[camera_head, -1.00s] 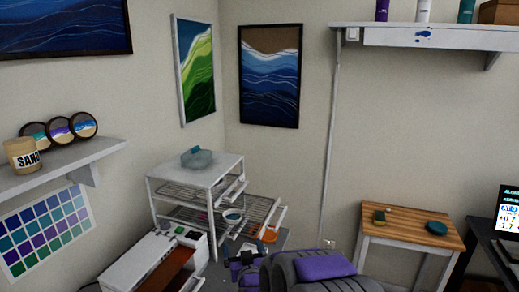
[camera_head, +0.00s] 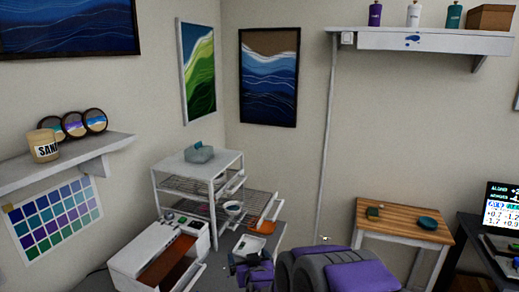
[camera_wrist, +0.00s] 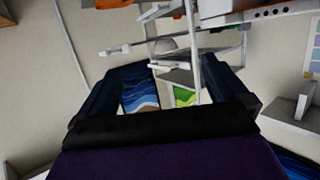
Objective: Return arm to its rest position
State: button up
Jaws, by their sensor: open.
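My gripper (camera_head: 248,259) shows at the bottom centre of the head view, small and dark, with purple arm parts behind it. In the wrist view my gripper (camera_wrist: 170,72) has its two dark fingers spread wide apart, with nothing between them. The wrist picture is upside down; the white rack (camera_wrist: 205,72) and paintings show beyond the fingers. In the head view my gripper is in front of the white wire rack (camera_head: 213,212). The purple and grey parts at the bottom centre are mine.
A white open box (camera_head: 130,262) stands at the lower left. A wooden-topped table (camera_head: 385,222) stands right, beside a dark desk with a monitor (camera_head: 501,208). Wall shelves hang left (camera_head: 75,160) and right (camera_head: 430,42).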

jog(key=s+d+r+m+g+h, duration=0.1)
jog(key=s+d+g, duration=0.4)
jog(key=s, duration=1)
jog(key=s+d+r+m+g+h, duration=0.1)
jog(key=s+d+g, duration=0.4)
jog(key=s, duration=1)
jog(key=s+d+r+g+h, duration=0.1)
jog(key=s+d+g, duration=0.5)
jog(key=s, duration=1)
jog(key=shift+d+r+m+h, duration=0.4)
jog(key=shift+d+r, duration=0.25)
jog(key=shift+d, duration=0.55)
jog(key=shift+a, duration=0.1)
jog(key=shift+c, duration=0.3)
